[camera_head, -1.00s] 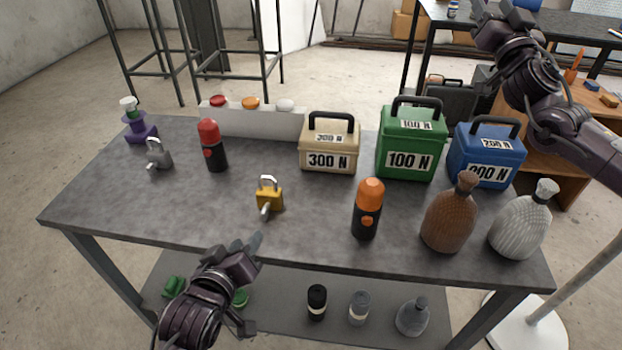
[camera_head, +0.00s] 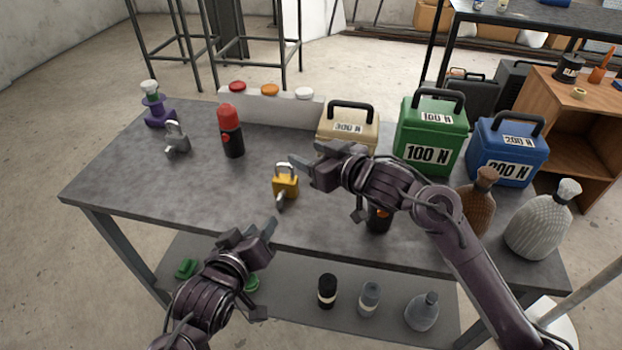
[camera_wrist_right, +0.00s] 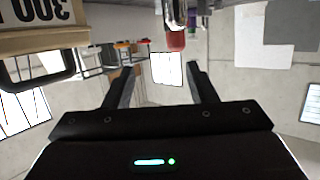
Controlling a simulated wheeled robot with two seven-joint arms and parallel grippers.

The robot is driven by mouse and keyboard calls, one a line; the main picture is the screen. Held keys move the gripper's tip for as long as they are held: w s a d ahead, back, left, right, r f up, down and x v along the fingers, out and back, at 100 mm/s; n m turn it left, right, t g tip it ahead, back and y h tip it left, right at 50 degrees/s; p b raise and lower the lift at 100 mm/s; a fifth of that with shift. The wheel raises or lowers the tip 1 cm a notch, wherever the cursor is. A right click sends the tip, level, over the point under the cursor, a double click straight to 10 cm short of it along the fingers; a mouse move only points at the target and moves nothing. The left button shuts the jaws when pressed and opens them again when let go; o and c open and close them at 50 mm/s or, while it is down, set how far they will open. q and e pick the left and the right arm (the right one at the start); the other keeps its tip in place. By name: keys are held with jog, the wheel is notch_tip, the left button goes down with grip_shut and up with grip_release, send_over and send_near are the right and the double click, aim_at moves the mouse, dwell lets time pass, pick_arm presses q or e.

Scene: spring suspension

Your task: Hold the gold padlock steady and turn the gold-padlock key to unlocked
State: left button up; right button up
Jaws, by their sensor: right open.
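The gold padlock (camera_head: 285,187) stands upright on the grey table in the head view, its silver shackle on top. Its key (camera_head: 281,203) sticks out of the lower front toward me; its exact turn is too small to tell. My right gripper (camera_head: 302,160) is open and empty, just behind and right of the padlock, above the table. In the right wrist view its two fingers (camera_wrist_right: 162,88) are spread with nothing between them. My left gripper (camera_head: 262,230) is at the table's front edge, in front of and left of the padlock, apart from it; its finger gap is unclear.
A beige 300 N box (camera_head: 347,128) stands behind my right gripper. My right arm partly hides an orange-topped flashlight (camera_head: 379,220). A red-topped flashlight (camera_head: 231,133) and a silver padlock (camera_head: 176,141) stand to the left.

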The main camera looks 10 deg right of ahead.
jog(key=g, duration=0.1)
send_near(288, 181)
jog(key=w+a+r, duration=0.1)
jog(key=w+r, duration=0.1)
jog(key=shift+f+n, duration=0.35)
jog(key=shift+n, duration=0.05)
jog(key=x, duration=0.7)
jog(key=shift+w+a+f, duration=0.15)
jog(key=shift+w+a, duration=0.1)
jog(key=shift+a, duration=0.05)
grip_shut()
pick_arm(q)
jog(key=shift+c, duration=0.4)
jog(key=shift+w, duration=0.1)
